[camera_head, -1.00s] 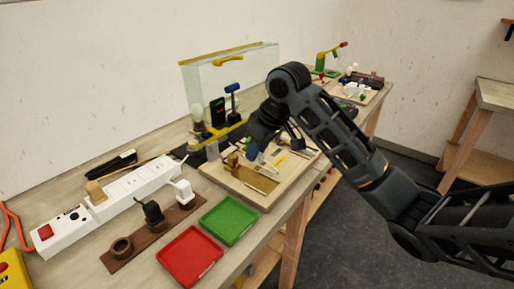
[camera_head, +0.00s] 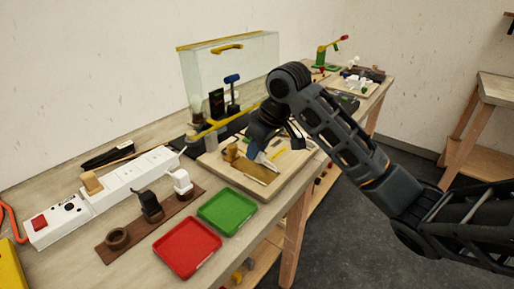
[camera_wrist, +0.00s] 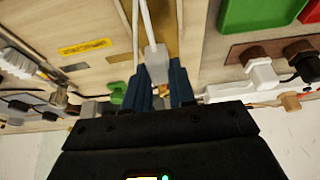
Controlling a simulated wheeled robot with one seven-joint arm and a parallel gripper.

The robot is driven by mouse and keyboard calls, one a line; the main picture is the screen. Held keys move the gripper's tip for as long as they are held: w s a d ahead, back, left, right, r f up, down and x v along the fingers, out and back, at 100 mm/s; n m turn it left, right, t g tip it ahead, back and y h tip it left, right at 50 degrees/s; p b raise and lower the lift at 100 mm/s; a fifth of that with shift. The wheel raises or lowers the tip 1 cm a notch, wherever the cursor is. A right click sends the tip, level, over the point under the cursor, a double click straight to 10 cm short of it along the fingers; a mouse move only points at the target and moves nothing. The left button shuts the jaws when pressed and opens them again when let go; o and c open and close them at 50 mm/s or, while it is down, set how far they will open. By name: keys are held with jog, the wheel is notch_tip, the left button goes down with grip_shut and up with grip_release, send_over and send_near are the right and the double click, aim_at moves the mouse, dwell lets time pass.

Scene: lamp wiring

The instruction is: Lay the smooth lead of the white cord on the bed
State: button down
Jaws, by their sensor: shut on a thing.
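My gripper (camera_wrist: 161,88) is shut on the white cord (camera_wrist: 146,22) at a pale grey block-like piece (camera_wrist: 156,60) between its blue fingers. The cord runs away from that piece toward the top of the wrist view. In the head view my gripper (camera_head: 262,158) is low over the wooden board (camera_head: 240,184), at the brass-coloured bed (camera_head: 268,173). The bed also shows in the wrist view (camera_wrist: 167,22), beside and behind the cord. I cannot tell whether the lead touches the bed. The smooth lead's end is hidden or too small to tell apart.
A green tray (camera_head: 227,211) and a red tray (camera_head: 187,247) lie in front of the board. A white power strip (camera_head: 117,190) and a brown holder with plugs (camera_head: 155,221) stand left. A clear case (camera_head: 231,70) with a yellow top edge stands behind.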

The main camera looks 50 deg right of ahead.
jog(key=shift+f, duration=0.2)
dwell(0.5)
jog(key=shift+f+b, duration=0.45)
jog(key=shift+f, duration=0.15)
jog(key=shift+f, duration=0.55)
jog(key=shift+f+b, duration=0.2)
jog(key=shift+b, duration=0.1)
dwell(0.4)
jog(key=shift+f, duration=0.25)
jog(key=shift+f, duration=0.15)
dwell(0.6)
jog(key=c, duration=0.9)
grip_release()
jog(key=shift+o, duration=0.2)
